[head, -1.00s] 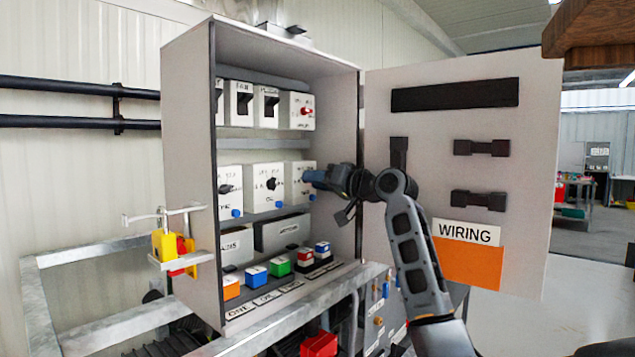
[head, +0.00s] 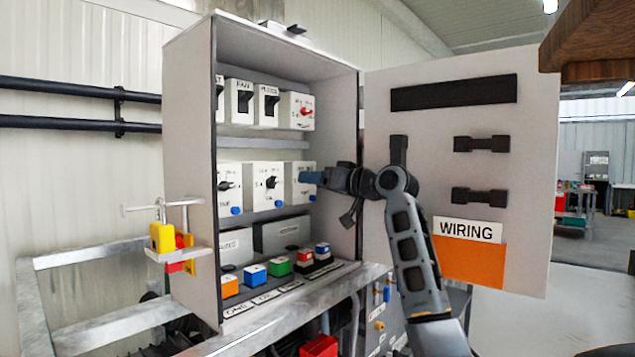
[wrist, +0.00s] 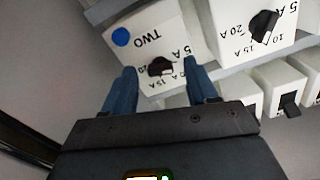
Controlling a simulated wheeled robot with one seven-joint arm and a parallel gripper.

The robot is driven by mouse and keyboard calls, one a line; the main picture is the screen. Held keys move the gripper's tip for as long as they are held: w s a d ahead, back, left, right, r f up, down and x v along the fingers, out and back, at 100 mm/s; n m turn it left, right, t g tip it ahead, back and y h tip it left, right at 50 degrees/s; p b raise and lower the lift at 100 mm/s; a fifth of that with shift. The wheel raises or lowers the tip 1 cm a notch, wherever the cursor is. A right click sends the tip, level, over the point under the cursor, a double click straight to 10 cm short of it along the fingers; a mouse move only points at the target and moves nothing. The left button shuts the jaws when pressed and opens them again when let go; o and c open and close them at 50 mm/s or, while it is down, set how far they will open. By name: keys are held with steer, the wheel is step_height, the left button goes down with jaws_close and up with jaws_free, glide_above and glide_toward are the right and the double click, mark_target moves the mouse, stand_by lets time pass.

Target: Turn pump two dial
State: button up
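The pump two box (wrist: 150,40) is white, with "TWO" lettering and a blue button, and appears turned over in the wrist view. Its small black dial (wrist: 160,66) sits between the two blue fingers of my gripper (wrist: 159,70). The fingers are apart, one on each side of the dial; I cannot tell whether they touch it. In the head view the box (head: 297,188) is the rightmost in the middle row, and my gripper (head: 312,178) reaches it from the right, hiding its dial.
A neighbouring dial box (wrist: 240,20) is close beside it. The grey cabinet (head: 188,180) surrounds the boxes, its open door (head: 400,220) behind my arm. Switch boxes (head: 267,102) stand on the shelf above. Coloured buttons (head: 280,267) line the bottom.

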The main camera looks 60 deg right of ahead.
steer(key=b+v, duration=0.1)
steer(key=v, duration=0.6)
steer(key=shift+s, duration=0.4)
steer(key=shift+a, duration=0.1)
stand_by(0.4)
